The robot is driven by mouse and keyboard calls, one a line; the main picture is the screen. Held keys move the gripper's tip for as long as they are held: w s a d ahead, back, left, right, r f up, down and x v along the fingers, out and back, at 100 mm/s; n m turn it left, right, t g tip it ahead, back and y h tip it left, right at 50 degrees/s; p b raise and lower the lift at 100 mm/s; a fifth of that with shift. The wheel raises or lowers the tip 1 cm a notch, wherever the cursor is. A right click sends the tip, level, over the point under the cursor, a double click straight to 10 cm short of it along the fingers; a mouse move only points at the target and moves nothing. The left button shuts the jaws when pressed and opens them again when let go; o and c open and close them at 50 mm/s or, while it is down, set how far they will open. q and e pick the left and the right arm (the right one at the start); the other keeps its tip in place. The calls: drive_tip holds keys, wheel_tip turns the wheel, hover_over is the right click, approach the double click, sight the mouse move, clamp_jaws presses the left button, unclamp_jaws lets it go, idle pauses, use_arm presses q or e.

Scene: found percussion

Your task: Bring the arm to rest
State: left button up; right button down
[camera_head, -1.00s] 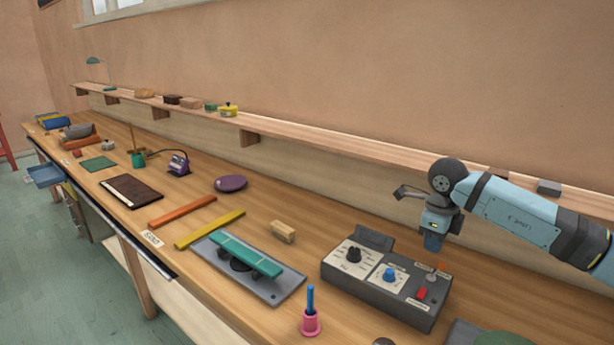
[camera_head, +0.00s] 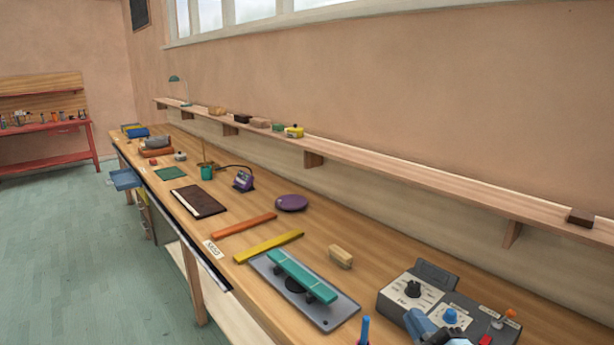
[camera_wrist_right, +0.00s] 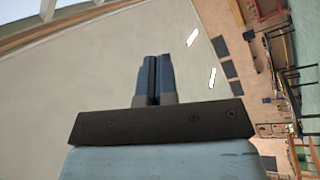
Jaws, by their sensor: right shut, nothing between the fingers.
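My right gripper shows clearly in the right wrist view (camera_wrist_right: 157,78). Its two dark blue fingers are shut together with nothing between them. Behind the fingertips are a pale ceiling or wall surface and, at the right, a distant part of the room. In the head view a light blue-grey part of my right arm shows at the bottom edge, in front of the grey control box (camera_head: 452,302), and hides part of its front. I cannot tell whether they touch.
The long wooden bench (camera_head: 395,250) carries a teal bar (camera_head: 301,276) on a grey plate, yellow (camera_head: 268,247) and orange (camera_head: 244,226) bars, a wooden block (camera_head: 340,257) and a purple disc (camera_head: 291,202). A wall shelf (camera_head: 400,175) runs above it. Floor at the left is clear.

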drive_tip(key=s+d+f+m+g+h, duration=0.2)
drive_tip(key=s+f+m+g, duration=0.2)
drive_tip(key=s+f, duration=0.1)
drive_tip(key=s+d+f+m+g+h, duration=0.2)
drive_tip(key=s+d+f+m+g, duration=0.1)
drive_tip(key=s+f, duration=0.3)
drive_tip(key=s+d+f+m+g+h, duration=0.2)
drive_tip(key=s+d+f+m+g, duration=0.1)
drive_tip(key=s+f+m+g, duration=0.1)
drive_tip(key=shift+s+f+m+g+h, duration=0.4)
drive_tip(key=shift+s+f+m, duration=0.2)
drive_tip(key=shift+s+f, duration=0.5)
drive_tip(key=s+f+m+g+y, duration=0.1)
drive_tip(key=s+f+g, duration=0.3)
drive_tip(key=s, duration=0.5)
drive_tip(key=w+a+f+t+y+p, duration=0.3)
drive_tip(key=w+a+f+t+p, duration=0.1)
drive_tip(key=w+a+t+p, duration=0.2)
drive_tip(key=shift+a+n+t+p, duration=0.4)
drive_tip(key=shift+t+p, duration=0.1)
drive_tip(key=shift+p, duration=0.75)
